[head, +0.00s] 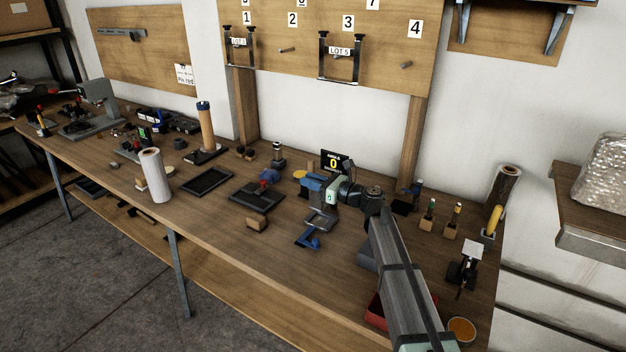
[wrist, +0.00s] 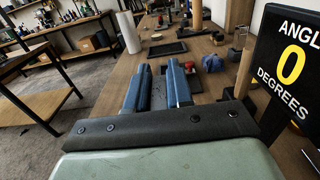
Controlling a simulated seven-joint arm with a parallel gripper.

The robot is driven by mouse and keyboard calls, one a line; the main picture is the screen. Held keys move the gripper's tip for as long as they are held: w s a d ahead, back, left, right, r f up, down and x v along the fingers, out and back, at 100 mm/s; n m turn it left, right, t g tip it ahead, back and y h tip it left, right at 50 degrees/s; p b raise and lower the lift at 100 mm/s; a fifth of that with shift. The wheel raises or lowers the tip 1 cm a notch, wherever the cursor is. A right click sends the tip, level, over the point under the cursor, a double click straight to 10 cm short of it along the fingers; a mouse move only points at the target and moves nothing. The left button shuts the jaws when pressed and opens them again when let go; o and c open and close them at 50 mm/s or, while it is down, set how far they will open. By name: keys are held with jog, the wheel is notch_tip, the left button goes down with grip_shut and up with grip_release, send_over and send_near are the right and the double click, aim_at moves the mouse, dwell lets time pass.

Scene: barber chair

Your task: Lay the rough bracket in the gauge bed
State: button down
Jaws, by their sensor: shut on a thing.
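My gripper (head: 312,184) is low over the middle of the bench, its blue fingers pointing left. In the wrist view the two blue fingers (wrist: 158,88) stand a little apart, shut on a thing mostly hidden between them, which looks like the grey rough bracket. A grey piece (head: 322,217) shows just below the fingers in the head view; I cannot tell whether it touches them. The gauge's display (head: 335,162) reads 0 and stands just behind my gripper; it also shows large at the right in the wrist view (wrist: 291,65). I cannot make out the gauge bed clearly.
A blue clamp-like piece (head: 309,239) lies in front of the grey piece. A red bin (head: 374,311) sits at the front right.

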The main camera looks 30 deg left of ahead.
aim_at(310, 196)
jog(key=shift+f, duration=3.05)
jog(key=shift+f, duration=0.1)
jog(key=c, duration=0.9)
grip_release()
jog(key=d, duration=1.3)
jog(key=shift+d, duration=0.4)
